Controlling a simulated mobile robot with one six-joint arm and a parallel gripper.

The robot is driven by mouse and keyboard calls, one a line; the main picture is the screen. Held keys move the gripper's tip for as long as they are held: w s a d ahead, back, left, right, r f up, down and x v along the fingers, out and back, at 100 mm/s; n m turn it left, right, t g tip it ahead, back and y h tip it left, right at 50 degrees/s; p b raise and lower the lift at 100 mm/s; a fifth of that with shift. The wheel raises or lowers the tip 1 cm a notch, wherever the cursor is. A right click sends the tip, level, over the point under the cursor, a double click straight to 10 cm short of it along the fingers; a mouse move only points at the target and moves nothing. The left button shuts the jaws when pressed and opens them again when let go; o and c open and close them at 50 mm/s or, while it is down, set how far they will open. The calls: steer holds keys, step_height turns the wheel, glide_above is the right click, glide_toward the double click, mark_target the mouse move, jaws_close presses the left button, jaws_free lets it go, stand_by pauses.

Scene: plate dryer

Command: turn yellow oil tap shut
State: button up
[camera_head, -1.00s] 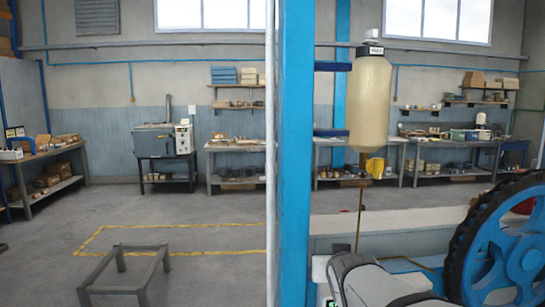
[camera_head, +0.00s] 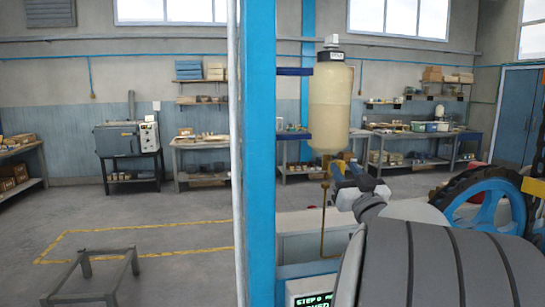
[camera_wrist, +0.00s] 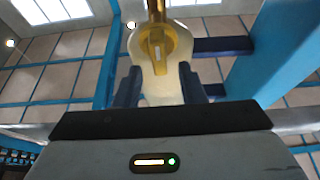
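The yellow oil tap (camera_wrist: 157,45) shows in the wrist view, its handle just beyond and between my fingertips. In the head view the tap (camera_head: 346,157) is small and partly hidden by my gripper (camera_head: 347,170). The tap hangs under a cream oil bottle (camera_head: 329,100) with a thin brown pipe (camera_head: 323,222) below it. In the wrist view my gripper (camera_wrist: 160,72) is open, with one dark blue finger on each side of the pale bottle behind. I cannot tell whether a finger touches the tap.
A blue post (camera_head: 261,150) stands left of the bottle, with blue brackets reaching to it. A black-rimmed blue wheel (camera_head: 488,205) is at the right. A display box (camera_head: 313,291) sits low near my arm. A low grey stool (camera_head: 95,275) stands on the open floor at left.

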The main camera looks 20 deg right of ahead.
mark_target(342, 166)
steer(key=shift+p+x, duration=0.45)
steer(key=shift+x, duration=1.2)
steer(key=shift+c, duration=0.2)
steer(key=shift+s+f, duration=0.1)
jaws_close()
